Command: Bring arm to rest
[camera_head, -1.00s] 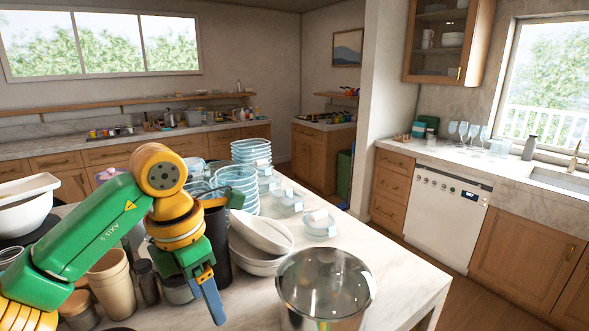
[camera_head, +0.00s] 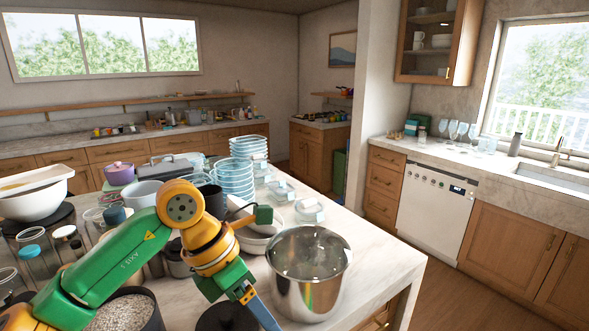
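My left arm, green and yellow, reaches in from the lower left over the cluttered island. My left gripper (camera_head: 262,314) points down toward the lower edge, with a blue finger showing. It is beside a large steel pot (camera_head: 308,278), on the pot's left; I cannot tell whether they touch. The finger tips run close to the bottom edge of the picture, and whether they are apart is not clear. I see nothing held. My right gripper is not in view.
The marble island (camera_head: 385,285) is crowded: blue stacked bowls (camera_head: 234,180), white bowls (camera_head: 35,205), a purple pot (camera_head: 120,174), jars (camera_head: 68,240) and a container of grains (camera_head: 125,315). Bare counter lies right of the steel pot. Open floor (camera_head: 470,295) lies beyond the island's right edge.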

